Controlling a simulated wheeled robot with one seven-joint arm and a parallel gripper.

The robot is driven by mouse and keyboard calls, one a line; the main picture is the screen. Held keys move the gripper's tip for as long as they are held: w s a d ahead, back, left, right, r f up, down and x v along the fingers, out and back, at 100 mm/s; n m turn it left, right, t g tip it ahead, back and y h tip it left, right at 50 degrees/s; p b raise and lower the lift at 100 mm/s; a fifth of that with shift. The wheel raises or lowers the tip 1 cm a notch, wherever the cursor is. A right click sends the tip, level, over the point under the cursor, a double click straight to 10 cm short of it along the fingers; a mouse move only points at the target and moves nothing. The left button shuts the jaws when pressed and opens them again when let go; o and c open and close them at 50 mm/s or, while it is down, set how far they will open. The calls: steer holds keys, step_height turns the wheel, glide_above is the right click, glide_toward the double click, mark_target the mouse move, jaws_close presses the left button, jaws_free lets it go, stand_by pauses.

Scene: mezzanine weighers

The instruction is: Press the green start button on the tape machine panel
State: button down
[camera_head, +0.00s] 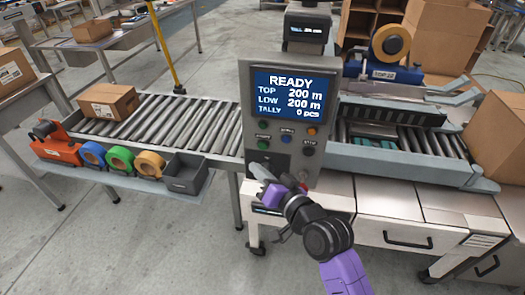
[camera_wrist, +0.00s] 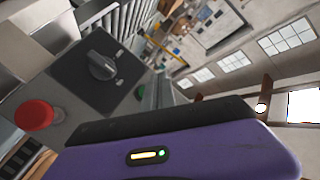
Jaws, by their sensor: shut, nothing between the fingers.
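The grey tape machine panel (camera_head: 247,110) stands upright at the centre of the head view, its screen (camera_head: 290,95) reading READY, TOP 200 m, LOW 200 m, TALLY 0 pcs. The green button (camera_head: 263,144) is at the left of the button group below the screen. My gripper (camera_head: 259,171) is shut and empty, in front of the panel's lower left, below the green button. Any contact with the panel cannot be told. The wrist view shows a dark rotary knob (camera_wrist: 102,66), a red mushroom button (camera_wrist: 34,115) and a small green spot (camera_wrist: 141,91); the fingertips are not clear there.
Blue (camera_head: 286,139), orange (camera_head: 311,131) and black (camera_head: 309,150) buttons sit close to the green one. A roller conveyor (camera_head: 165,120) with a carton (camera_head: 108,101) and a shelf of tape rolls lie left. The taping machine (camera_head: 400,150) and drawers stand right.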

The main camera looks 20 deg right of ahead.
steer(key=shift+w+d+b, duration=0.5)
steer(key=shift+w+d, duration=0.25)
steer(key=shift+w, duration=0.25)
steer(key=shift+w+d+b, duration=0.45)
steer(key=shift+w+d, duration=0.3)
steer(key=shift+w, duration=0.25)
steer(key=shift+w+d, duration=0.1)
steer(key=shift+w, duration=0.05)
stand_by(0.5)
steer(key=shift+w+d, duration=0.15)
steer(key=shift+w, duration=0.05)
steer(key=shift+w+d+b, duration=0.25)
steer(key=shift+w+b, duration=0.1)
steer(key=shift+b, duration=0.05)
stand_by(0.8)
steer(key=shift+s, duration=0.1)
steer(key=shift+s+a+p, duration=0.5)
steer(key=shift+s, duration=0.1)
steer(key=shift+s, duration=0.1)
steer(key=s+a+p, duration=0.1)
steer(key=s, duration=0.1)
steer(key=s+a+p, duration=0.1)
steer(key=s+a, duration=0.1)
stand_by(0.6)
